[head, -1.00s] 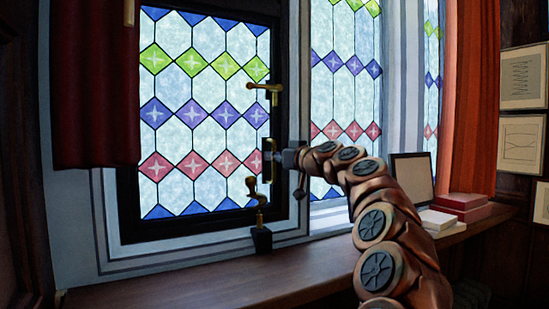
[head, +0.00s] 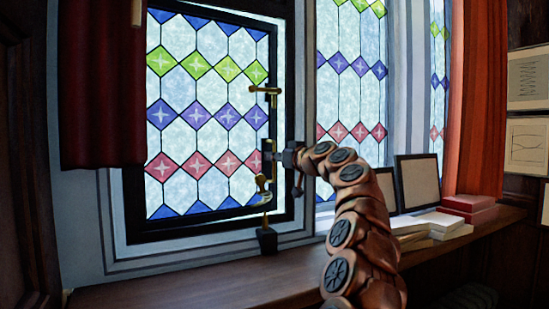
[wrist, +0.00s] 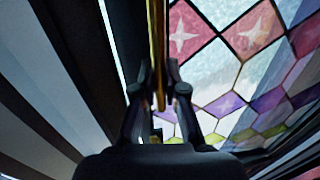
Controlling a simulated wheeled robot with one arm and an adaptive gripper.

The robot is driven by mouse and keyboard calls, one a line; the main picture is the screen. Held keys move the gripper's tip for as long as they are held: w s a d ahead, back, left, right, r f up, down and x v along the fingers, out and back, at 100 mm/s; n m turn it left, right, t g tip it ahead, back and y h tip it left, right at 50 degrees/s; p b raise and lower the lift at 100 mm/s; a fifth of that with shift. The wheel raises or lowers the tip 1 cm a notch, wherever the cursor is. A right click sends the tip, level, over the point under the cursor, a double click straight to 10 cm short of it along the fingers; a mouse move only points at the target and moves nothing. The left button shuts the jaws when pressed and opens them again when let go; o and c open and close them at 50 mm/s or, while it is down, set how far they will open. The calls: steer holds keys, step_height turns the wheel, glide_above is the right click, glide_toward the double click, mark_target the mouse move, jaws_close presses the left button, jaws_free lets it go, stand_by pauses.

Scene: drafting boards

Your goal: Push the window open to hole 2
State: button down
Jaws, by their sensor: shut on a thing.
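The stained-glass window (head: 205,135) has a dark frame (head: 190,232). A bright gap shows along the top and right of its sash, so it stands slightly ajar. A brass latch handle (head: 264,90) sits on its right edge. My gripper (head: 272,156) is at that edge, below the latch. In the wrist view, my gripper (wrist: 160,95) is shut on an upright brass bar (wrist: 157,40). A brass stay (head: 262,186) lies low on the sash, above a black block with a pin (head: 266,239) on the sill. The stay's holes cannot be made out.
The wooden sill (head: 190,279) is clear at front left. Books (head: 437,225), red boxes (head: 468,208) and framed panels (head: 418,183) stand at its right. A red curtain (head: 102,90) hangs at left, an orange one (head: 478,100) at right.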

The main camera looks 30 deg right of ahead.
steer(key=c, duration=1.2)
jaws_free()
steer(key=shift+s, duration=0.15)
